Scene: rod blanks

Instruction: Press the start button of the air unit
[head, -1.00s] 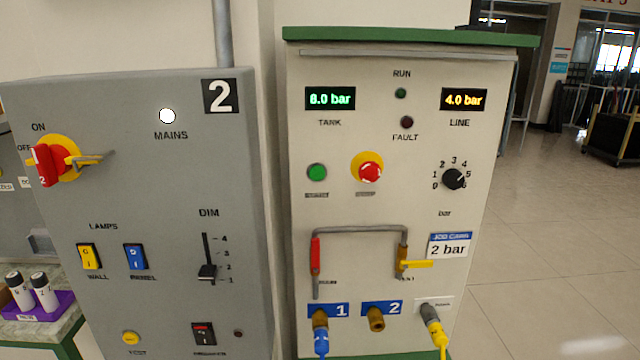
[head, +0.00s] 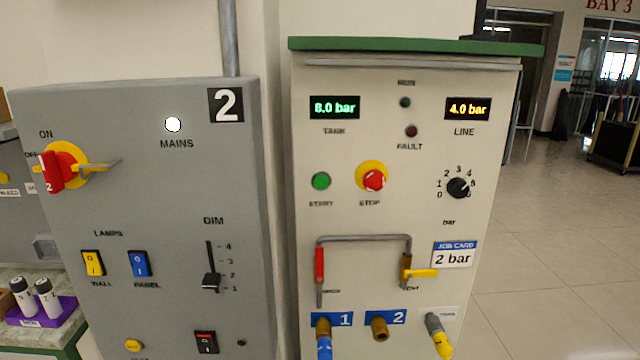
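The air unit (head: 440,140) is a cream panel with a green top, on the right of the head view. Its green start button (head: 321,181) sits at the panel's left, labelled START. The red stop button on a yellow collar (head: 372,177) is beside it to the right. The tank display (head: 335,107) reads 8.0 bar and the line display (head: 467,108) reads 4.0 bar. The run lamp (head: 405,102) and the fault lamp (head: 411,131) both look dark. Neither of my grippers is in view.
A grey mains cabinet (head: 150,200) marked 2 stands left, its red rotary switch (head: 60,167) protruding. Open floor (head: 530,240) lies right.

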